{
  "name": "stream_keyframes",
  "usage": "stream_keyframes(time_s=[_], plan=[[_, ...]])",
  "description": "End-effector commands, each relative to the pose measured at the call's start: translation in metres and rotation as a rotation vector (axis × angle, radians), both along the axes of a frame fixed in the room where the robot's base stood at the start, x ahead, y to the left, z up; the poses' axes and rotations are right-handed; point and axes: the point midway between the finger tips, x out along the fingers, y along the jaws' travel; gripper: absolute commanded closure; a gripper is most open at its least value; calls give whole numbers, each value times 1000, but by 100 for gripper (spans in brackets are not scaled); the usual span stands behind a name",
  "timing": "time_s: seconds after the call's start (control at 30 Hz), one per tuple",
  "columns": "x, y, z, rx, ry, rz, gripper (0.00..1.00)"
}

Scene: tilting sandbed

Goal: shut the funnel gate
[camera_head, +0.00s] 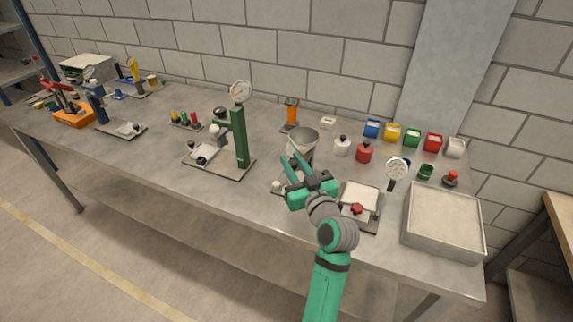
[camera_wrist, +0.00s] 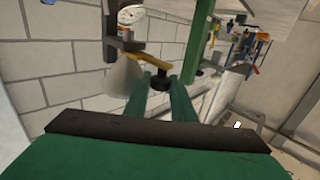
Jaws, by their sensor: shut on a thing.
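The grey funnel (camera_head: 303,139) stands on its stand near the middle of the table. It shows tilted in the wrist view (camera_wrist: 122,78), with a yellow gate bar (camera_wrist: 155,63) beside it that ends in a black knob (camera_wrist: 160,81). My gripper (camera_head: 292,164) is at the front of the funnel, just below its cone. In the wrist view my two green fingers (camera_wrist: 161,88) close around the black knob. My gripper hides the funnel's outlet and gate in the head view, so I cannot tell how far the gate stands open.
A green post with a dial (camera_head: 240,135) stands left of the funnel. A white jar (camera_head: 341,147) and a red jar (camera_head: 364,153) are to its right. A small plate with a red knob (camera_head: 357,208) lies close to my wrist. A sand tray (camera_head: 443,250) fills the right front.

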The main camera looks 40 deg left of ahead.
Motion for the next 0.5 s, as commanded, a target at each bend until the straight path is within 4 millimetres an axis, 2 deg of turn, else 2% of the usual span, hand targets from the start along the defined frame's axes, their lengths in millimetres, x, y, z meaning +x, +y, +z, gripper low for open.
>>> stream_keyframes(time_s=[0.1,0.13,0.2,0.5], plan=[[-2,2,0,0,1,5,100],[-2,3,0,-1,1,6,70],[-3,4,0,-1,1,8,58],[-7,9,0,0,0,16,58]])
